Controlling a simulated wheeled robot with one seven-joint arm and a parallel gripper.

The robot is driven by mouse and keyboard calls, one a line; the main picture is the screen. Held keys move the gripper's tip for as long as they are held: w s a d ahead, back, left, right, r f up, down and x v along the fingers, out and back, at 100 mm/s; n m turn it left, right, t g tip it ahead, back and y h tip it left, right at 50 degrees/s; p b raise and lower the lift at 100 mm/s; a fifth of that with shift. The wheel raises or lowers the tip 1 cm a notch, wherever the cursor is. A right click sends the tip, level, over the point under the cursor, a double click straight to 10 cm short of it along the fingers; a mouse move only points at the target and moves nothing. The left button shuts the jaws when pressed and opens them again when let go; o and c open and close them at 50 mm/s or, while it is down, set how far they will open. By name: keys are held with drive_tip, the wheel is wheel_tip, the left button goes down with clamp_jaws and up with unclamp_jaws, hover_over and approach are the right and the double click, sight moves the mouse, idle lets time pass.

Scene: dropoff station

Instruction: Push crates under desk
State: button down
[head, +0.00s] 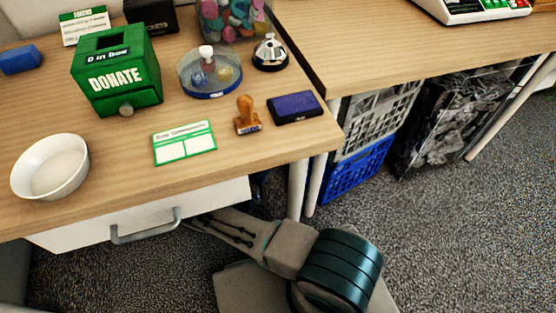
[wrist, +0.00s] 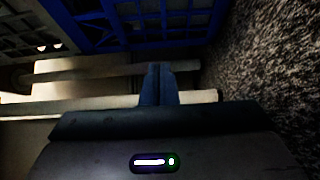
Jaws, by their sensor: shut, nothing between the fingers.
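In the head view a blue crate (head: 356,172) stands on the carpet under the right-hand desk, with a pale grey crate (head: 380,115) stacked on it. A dark, see-through crate (head: 440,120) with grey and black contents stands to their right. The desk (head: 420,45) spans above them. In the wrist view blue crate lattice (wrist: 160,25) fills the top, beyond my gripper (wrist: 157,68). My gripper is shut and empty, its fingers together. I cannot tell whether it touches the crate. In the head view my arm reaches under the left-hand desk, which hides my gripper.
Pale desk legs (head: 312,180) stand left of the blue crate; pale bars (wrist: 110,75) cross beside my fingers in the wrist view. A drawer with a metal handle (head: 145,228) is above my arm. Open carpet (head: 470,220) lies at right.

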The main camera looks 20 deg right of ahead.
drive_tip(key=w+d+b, duration=0.4)
drive_tip(key=w+d, duration=0.1)
drive_tip(key=d, duration=0.6)
drive_tip(key=shift+w+d+b, duration=0.3)
drive_tip(key=shift+w+d, duration=0.1)
